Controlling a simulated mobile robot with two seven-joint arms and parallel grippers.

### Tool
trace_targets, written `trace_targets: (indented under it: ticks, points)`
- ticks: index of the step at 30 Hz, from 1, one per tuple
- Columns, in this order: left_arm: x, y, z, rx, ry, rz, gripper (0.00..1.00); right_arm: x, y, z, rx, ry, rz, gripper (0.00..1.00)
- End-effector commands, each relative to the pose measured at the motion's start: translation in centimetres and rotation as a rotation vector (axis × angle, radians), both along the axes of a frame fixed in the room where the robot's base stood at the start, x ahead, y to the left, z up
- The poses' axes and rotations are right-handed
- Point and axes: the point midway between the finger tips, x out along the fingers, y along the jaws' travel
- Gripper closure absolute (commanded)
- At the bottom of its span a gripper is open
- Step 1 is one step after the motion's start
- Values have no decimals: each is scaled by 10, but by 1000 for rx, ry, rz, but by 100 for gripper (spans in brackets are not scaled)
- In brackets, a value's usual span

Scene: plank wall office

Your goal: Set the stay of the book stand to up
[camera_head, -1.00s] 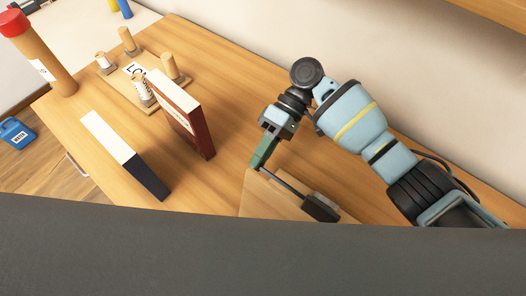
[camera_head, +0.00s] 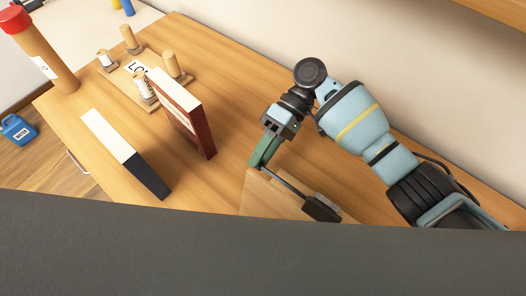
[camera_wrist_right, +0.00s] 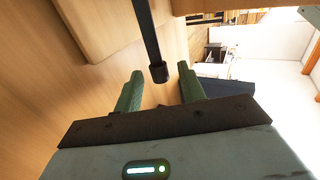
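The book stand (camera_head: 262,198) is a pale wooden board on the desk, with its lower part hidden in the head view. Its stay (camera_head: 292,190) is a thin dark rod leading to a dark block (camera_head: 321,208) at the right. In the right wrist view the stay (camera_wrist_right: 146,33) ends in a black cap between the green fingers. My right gripper (camera_head: 257,165) is at the stay's end by the board's upper edge. The fingers stand apart with visible gaps beside the cap, as the wrist view (camera_wrist_right: 160,72) shows. My left gripper is not in view.
A red book (camera_head: 182,115) stands upright left of the gripper. A wooden peg board (camera_head: 124,87) and a red-capped tube (camera_head: 42,58) are at the back left. A wall (camera_head: 400,70) runs behind the desk.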

Motion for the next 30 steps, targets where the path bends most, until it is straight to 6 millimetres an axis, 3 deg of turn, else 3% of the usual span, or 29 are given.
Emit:
trace_targets:
  ticks: [5, 18, 30]
  points:
    - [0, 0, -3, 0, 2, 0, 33, 7, -4, 3, 0, -1, -2, 60]
    - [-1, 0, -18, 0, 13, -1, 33, 51, -33, 33, 0, 1, 0, 60]
    - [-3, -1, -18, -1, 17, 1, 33, 56, -37, 39, 1, 0, 0, 60]
